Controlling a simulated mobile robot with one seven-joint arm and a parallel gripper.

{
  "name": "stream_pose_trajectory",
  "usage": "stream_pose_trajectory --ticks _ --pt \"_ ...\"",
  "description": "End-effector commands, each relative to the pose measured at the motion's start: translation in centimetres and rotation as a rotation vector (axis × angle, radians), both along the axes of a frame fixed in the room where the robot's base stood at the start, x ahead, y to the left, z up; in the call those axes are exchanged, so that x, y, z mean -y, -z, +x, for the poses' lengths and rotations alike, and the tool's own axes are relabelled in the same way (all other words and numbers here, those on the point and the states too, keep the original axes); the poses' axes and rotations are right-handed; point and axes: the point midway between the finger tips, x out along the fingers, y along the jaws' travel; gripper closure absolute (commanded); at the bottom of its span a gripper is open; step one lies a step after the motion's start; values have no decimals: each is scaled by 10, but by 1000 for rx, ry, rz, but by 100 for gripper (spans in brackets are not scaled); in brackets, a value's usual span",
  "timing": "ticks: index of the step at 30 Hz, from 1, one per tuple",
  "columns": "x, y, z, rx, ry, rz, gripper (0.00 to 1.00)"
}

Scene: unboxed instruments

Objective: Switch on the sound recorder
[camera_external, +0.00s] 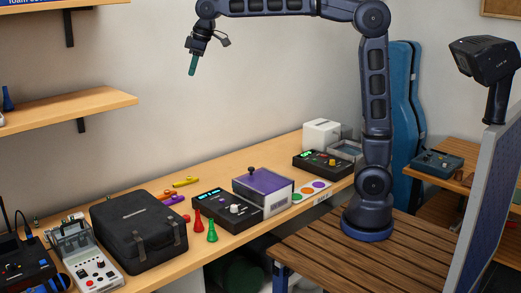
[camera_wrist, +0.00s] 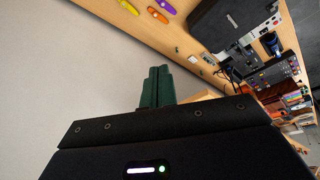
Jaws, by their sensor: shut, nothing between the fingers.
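My gripper (camera_external: 192,66) is high in the air above the left part of the bench, pointing down, its green fingers shut and empty. The fingers also show in the wrist view (camera_wrist: 157,87). I cannot tell for sure which device is the sound recorder. All are well below my gripper; none is touched.
A black case (camera_external: 138,225) stands on the wooden bench (camera_external: 291,156). A purple-topped box (camera_external: 263,187), red (camera_external: 198,220) and green (camera_external: 212,232) pieces and coloured whistle-like items (camera_external: 185,181) are nearby. A shelf (camera_external: 75,108) juts from the wall at left.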

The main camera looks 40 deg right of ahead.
Motion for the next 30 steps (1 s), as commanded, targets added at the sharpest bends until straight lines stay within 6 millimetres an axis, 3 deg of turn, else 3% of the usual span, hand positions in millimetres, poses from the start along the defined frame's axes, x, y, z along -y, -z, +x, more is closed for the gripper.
stream_pose_trajectory --ticks 1,14,23,30 --pt "-21 2 2 -4 -30 -1 100" --pt "-180 22 -3 -32 -261 0 100" --pt "-289 49 -31 -57 -416 4 100" --pt "-372 79 -66 -80 -532 10 100"
